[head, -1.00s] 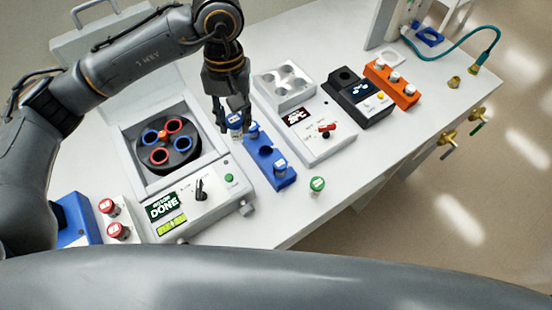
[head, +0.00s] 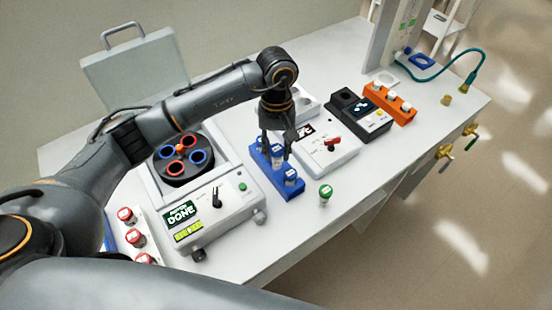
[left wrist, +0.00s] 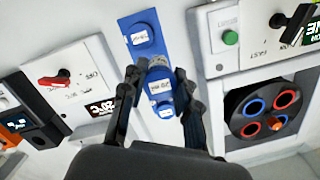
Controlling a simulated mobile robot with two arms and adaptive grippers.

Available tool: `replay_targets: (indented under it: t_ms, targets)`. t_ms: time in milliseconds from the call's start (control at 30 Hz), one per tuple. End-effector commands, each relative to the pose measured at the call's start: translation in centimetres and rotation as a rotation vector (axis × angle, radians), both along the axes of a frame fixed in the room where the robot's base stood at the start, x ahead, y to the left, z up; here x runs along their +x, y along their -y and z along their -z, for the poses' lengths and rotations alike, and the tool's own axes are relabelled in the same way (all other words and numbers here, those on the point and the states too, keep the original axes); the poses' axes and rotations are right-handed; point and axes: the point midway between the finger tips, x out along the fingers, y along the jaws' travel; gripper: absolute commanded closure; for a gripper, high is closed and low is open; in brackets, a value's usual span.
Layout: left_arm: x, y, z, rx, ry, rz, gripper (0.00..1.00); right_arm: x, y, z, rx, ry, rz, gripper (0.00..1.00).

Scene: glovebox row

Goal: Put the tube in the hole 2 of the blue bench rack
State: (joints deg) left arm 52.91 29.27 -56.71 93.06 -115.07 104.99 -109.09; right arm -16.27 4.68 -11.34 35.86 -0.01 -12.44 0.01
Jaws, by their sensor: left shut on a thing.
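The blue bench rack (head: 290,190) stands in the middle of the bench, right of the centrifuge. My left gripper (head: 276,153) is over its middle and is shut on a blue-capped tube (left wrist: 159,88) with a white label. In the left wrist view, the fingers (left wrist: 158,95) close on both sides of this tube. I cannot tell how deep it sits in the rack. Another blue-capped tube (head: 291,177) stands at the rack's near end, and one more cap (left wrist: 166,110) shows beyond the held tube in the wrist view. My right gripper is not in view.
An open centrifuge (head: 183,160) with a "DONE" display is to the left. A green-capped tube (head: 325,194) stands right of the rack. A grey device with a red knob (head: 332,142), a black device (head: 350,108) and an orange rack (head: 402,110) are further right. Red-capped tubes (head: 131,226) stand at the front left.

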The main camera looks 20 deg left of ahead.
Motion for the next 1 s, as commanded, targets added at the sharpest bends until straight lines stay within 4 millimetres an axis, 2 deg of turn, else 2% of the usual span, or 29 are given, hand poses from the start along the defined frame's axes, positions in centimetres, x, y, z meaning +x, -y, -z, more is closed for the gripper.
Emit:
replay_targets:
  t_ms: [33,133,233,400,600,1000]
  targets:
    - [0.6,-0.2,1.2,-0.002,0.001,-0.003,0.94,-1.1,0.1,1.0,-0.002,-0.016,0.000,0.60]
    - [1.4,-0.6,2.0,-0.003,0.002,-0.001,0.94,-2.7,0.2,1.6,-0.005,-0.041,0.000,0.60]
    - [1.8,-0.7,2.3,-0.002,0.003,-0.001,0.94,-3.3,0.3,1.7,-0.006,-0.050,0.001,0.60]
    - [2.6,-1.1,3.7,-0.003,0.000,-0.002,0.94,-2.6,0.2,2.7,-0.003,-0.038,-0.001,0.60]
    - [2.4,-1.1,6.1,-0.003,0.001,0.000,0.94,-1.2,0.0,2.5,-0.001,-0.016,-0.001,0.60]
    - [2.5,-1.1,6.6,-0.001,0.004,0.001,0.94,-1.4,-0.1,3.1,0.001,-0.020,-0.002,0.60]
